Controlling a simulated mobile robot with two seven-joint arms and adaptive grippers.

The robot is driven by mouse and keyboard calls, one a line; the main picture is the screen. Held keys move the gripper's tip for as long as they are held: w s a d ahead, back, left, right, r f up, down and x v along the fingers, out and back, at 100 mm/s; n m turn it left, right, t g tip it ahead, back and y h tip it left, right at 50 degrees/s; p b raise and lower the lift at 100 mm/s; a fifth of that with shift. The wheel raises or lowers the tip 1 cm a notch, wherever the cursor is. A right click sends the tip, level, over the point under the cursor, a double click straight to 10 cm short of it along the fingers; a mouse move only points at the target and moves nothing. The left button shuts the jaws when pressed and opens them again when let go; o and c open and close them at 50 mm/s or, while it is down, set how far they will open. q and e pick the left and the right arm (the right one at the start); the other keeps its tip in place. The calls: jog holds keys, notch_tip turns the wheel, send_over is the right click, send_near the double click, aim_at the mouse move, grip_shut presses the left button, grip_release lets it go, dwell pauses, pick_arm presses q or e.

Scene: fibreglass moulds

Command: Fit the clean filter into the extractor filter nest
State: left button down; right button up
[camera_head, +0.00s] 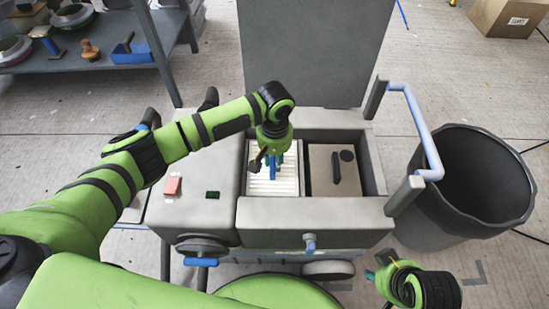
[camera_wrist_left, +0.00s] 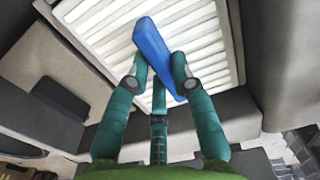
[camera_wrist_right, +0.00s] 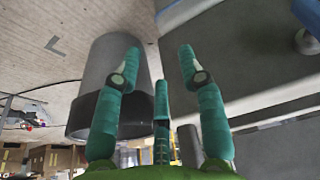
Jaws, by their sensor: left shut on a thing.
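The clean filter (camera_head: 287,186) is a white, pleated panel with a blue bar handle (camera_wrist_left: 158,55). It lies in the left compartment of the grey extractor box (camera_head: 316,213), which appears to be the filter nest. In the left wrist view the white pleats (camera_wrist_left: 205,30) fill the top. My left gripper (camera_head: 271,163) points down over the filter and is shut on the blue handle, its teal fingers on both sides. I cannot tell whether the filter is fully seated. My right gripper (camera_wrist_right: 155,65) is open and empty, low at the right of the extractor.
The right compartment holds a brown panel (camera_head: 324,172) with a dark handle. The lid (camera_head: 315,50) stands open behind. A blue rail (camera_head: 420,130) and a dark bin (camera_head: 470,185) stand at the right. A red button (camera_head: 172,186) is on the left top.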

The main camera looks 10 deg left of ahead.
pick_arm(q)
jog(key=c, duration=1.1)
grip_release()
jog(key=shift+f, duration=0.1)
jog(key=shift+o, duration=0.2)
pick_arm(e)
jog(key=shift+f, duration=0.1)
pick_arm(q)
jog(key=shift+r, duration=0.4)
notch_tip(320, 180, up, 12)
jog(key=p, duration=0.4)
jog(key=shift+f, duration=0.25)
pick_arm(e)
notch_tip(320, 180, down, 11)
jog(key=shift+w+a+g, duration=0.15)
jog(key=shift+a+g, duration=0.05)
jog(key=shift+g, duration=0.2)
